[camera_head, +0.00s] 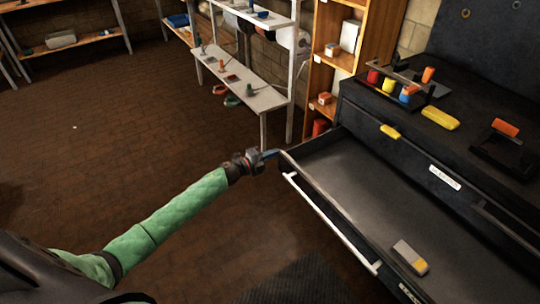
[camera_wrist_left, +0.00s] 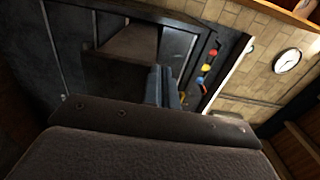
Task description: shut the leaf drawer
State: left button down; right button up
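The open drawer (camera_head: 345,178) of a dark cabinet is pulled well out, with a long pale bar handle (camera_head: 328,220) across its front. A label on its front (camera_head: 410,292) is too small to read. A small grey and yellow block (camera_head: 410,257) lies inside the drawer. My left gripper (camera_head: 269,154) is just beside the far left corner of the drawer front; I cannot tell whether it touches. In the left wrist view its blue-grey fingers (camera_wrist_left: 166,86) look closed together with nothing between them. My right gripper is not in view.
The cabinet top (camera_head: 468,145) holds a rack with coloured pieces (camera_head: 390,85), a yellow block (camera_head: 440,118) and an orange-topped holder (camera_head: 505,128). A grey shelf (camera_head: 245,90) and a wooden shelf (camera_head: 325,65) stand behind. The brick floor (camera_head: 100,150) left of the drawer is clear.

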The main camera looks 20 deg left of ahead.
pick_arm(q)
jog(key=b+x, duration=0.5)
jog(key=x, duration=2.2)
jog(key=shift+w+d+b, duration=0.2)
jog(key=shift+b, duration=0.15)
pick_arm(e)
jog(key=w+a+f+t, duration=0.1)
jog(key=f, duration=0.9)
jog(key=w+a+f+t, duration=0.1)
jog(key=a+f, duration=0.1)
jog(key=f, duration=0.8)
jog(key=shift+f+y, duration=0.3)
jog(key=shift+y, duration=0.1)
